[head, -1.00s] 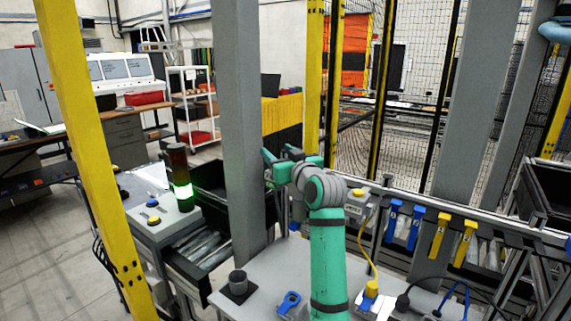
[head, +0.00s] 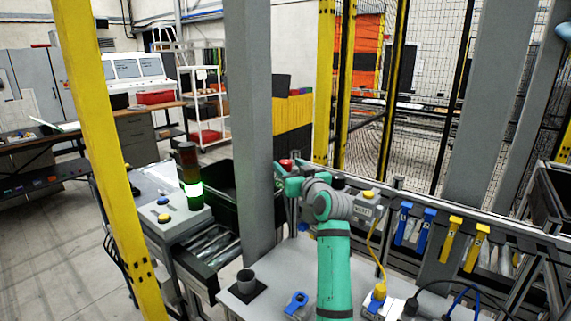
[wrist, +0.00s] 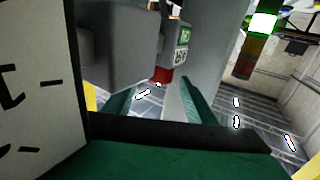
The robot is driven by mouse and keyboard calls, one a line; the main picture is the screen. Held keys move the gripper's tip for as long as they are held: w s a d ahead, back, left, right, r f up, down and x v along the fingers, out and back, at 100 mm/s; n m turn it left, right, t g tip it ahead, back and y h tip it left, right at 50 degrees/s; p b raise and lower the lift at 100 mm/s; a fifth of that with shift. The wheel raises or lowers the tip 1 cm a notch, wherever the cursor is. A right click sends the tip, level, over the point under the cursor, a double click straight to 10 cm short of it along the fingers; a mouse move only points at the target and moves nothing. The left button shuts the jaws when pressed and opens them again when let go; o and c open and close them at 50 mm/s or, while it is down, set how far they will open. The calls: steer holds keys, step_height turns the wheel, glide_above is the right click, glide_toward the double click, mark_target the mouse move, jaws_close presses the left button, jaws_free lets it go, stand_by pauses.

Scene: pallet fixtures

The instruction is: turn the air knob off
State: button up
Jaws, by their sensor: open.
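My gripper (head: 282,177) is at the end of the green arm, in front of the grey pillar's right edge in the head view. In the wrist view its two green fingers (wrist: 158,95) stand apart with nothing between them. A small red part (wrist: 160,76) shows just beyond the fingertips, below a dark grey rounded body (wrist: 130,50). A red cap (head: 286,163) also shows just above the gripper in the head view. I cannot tell for sure which of these is the air knob. A white face with black marks (wrist: 30,90) fills the wrist view's left side.
The grey pillar (head: 250,110) stands close to the gripper. A grey box with a yellow button (head: 368,203) is right of the arm. A dark cup (head: 246,281) and a blue-handled part (head: 296,299) sit on the grey table (head: 270,265). A lit signal tower (head: 189,178) stands left.

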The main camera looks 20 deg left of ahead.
mark_target(285, 161)
steer(key=shift+x, duration=1.75)
steer(key=shift+c, duration=0.3)
steer(key=c, duration=1)
steer(key=shift+m+t+h, duration=0.5)
steer(key=shift+h, duration=0.1)
steer(key=shift+a+f+h, duration=0.1)
steer(key=shift+h, duration=0.2)
steer(key=m+t+h, duration=0.1)
steer(key=m+h, duration=0.1)
steer(key=h, duration=0.1)
steer(key=m+t+h, duration=0.2)
steer(key=m+h, duration=0.1)
steer(key=h, duration=0.1)
steer(key=shift+m+g+h, duration=0.2)
steer(key=shift+m+h, duration=1.25)
steer(key=shift+h, duration=0.7)
steer(key=shift+m+g+h, duration=0.2)
steer(key=shift+m+h, duration=1.25)
steer(key=shift+h, duration=1)
